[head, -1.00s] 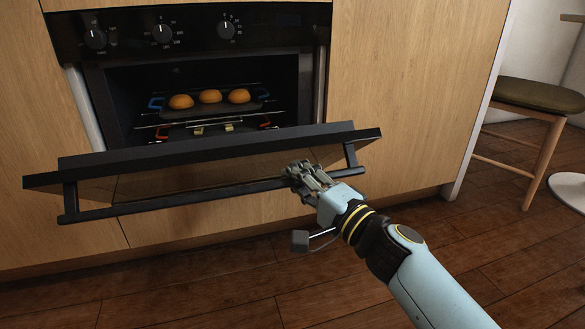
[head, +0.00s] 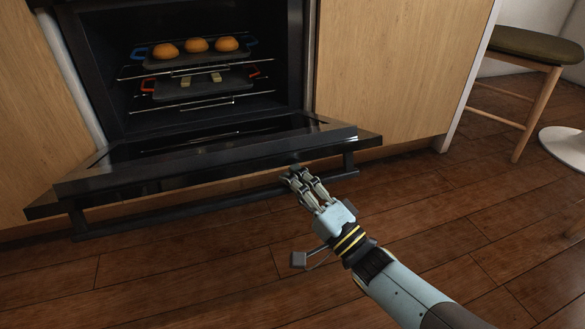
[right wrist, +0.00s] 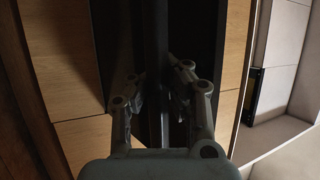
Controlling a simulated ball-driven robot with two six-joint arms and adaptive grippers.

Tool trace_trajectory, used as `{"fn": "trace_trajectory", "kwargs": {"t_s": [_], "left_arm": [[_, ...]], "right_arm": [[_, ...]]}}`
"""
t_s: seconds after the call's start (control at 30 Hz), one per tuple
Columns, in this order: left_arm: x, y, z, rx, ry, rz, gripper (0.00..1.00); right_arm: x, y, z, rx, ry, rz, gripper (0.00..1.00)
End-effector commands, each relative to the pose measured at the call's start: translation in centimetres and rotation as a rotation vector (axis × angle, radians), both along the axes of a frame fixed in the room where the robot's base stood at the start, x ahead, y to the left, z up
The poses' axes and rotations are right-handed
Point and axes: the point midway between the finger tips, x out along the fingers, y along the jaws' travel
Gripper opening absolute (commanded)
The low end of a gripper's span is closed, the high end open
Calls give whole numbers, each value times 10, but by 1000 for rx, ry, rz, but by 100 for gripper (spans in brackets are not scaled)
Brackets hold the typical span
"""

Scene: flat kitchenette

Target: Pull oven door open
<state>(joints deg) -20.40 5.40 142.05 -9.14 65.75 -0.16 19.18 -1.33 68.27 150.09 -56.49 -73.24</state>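The black oven door (head: 205,155) is swung far down, with its inner glass facing up and the cavity wide open. Its dark bar handle (head: 235,193) runs along the door's front edge. My right gripper (head: 292,178) is at the right part of this handle. In the right wrist view my right gripper (right wrist: 158,95) has one finger on each side of the dark handle bar (right wrist: 158,50) and appears closed around it; the exact contact is in shadow. My left gripper is not in view.
Inside the oven, an upper tray (head: 200,58) carries orange-brown buns and a lower tray (head: 200,85) holds small pale pieces. Wooden cabinet fronts flank the oven. A stool (head: 540,45) stands at the right. The wooden floor (head: 200,270) before the door is clear.

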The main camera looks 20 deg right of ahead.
Motion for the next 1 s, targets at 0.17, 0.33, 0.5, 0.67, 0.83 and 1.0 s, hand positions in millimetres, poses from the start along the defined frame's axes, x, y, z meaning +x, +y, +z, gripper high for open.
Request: {"fn": "trace_trajectory", "kwargs": {"t_s": [0.17, 0.33, 0.5, 0.67, 0.83, 1.0], "left_arm": [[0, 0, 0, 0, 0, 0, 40], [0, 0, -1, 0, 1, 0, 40], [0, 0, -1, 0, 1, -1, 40], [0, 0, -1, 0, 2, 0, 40], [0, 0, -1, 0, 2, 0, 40], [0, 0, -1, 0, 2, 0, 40]], "right_arm": [[-12, 0, -12, 2, -8, 11, 0], [-13, 0, -14, 1, -11, 12, 0], [-13, 0, -14, 2, -10, 14, 0], [-13, 0, -14, 2, -11, 14, 18], [-11, 1, -12, 3, -13, 12, 40], [-10, 1, -11, 4, -15, 11, 40]]}}
